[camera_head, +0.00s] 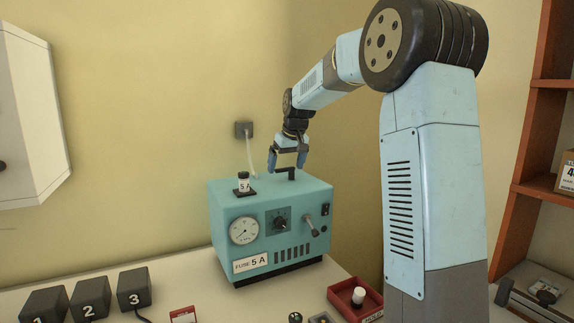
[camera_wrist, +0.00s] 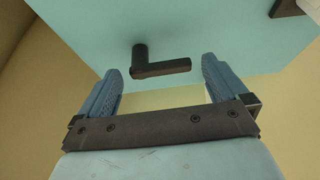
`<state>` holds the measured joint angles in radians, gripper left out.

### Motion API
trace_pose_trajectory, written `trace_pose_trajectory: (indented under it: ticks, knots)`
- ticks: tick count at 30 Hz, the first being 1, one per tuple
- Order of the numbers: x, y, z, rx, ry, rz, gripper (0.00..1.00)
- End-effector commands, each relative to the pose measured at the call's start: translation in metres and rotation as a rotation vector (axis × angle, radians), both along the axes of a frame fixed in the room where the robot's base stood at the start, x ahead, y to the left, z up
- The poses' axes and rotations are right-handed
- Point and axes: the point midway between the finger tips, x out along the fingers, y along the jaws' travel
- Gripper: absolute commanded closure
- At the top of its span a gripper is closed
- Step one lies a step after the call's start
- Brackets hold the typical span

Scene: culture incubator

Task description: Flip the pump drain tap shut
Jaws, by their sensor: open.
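The pump (camera_head: 222,206) is a teal box on the white bench, labelled "FUSE 5 A". A dark L-shaped tap handle (camera_head: 285,172) stands on its top; in the wrist view the handle (camera_wrist: 161,69) has a short post at left and an arm pointing right. A grey lever (camera_head: 311,226) sits on the pump's front face; no label tells which one is the drain tap. My gripper (camera_head: 287,164) is open and empty, pointing down just above the top handle. In the wrist view the handle appears between and just past the fingertips; I see no contact.
A "5 A" fuse (camera_head: 243,183) stands on the pump top, left of my gripper, with a wall socket (camera_head: 244,129) and cord behind. Numbered black blocks (camera_head: 90,297) and a red tray (camera_head: 344,303) lie on the bench. A wooden shelf (camera_head: 541,130) stands at right.

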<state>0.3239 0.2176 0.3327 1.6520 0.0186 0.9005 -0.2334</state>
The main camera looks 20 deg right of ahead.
Motion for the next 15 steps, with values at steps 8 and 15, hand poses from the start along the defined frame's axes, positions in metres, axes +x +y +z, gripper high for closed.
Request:
trace_pose_trajectory:
  ticks: [8,15]
  knots:
    - [-0.001,0.0,0.005,0.0,-0.002,-0.001,0.0]
    - [-0.014,-0.003,0.037,-0.001,-0.004,-0.002,0.0]
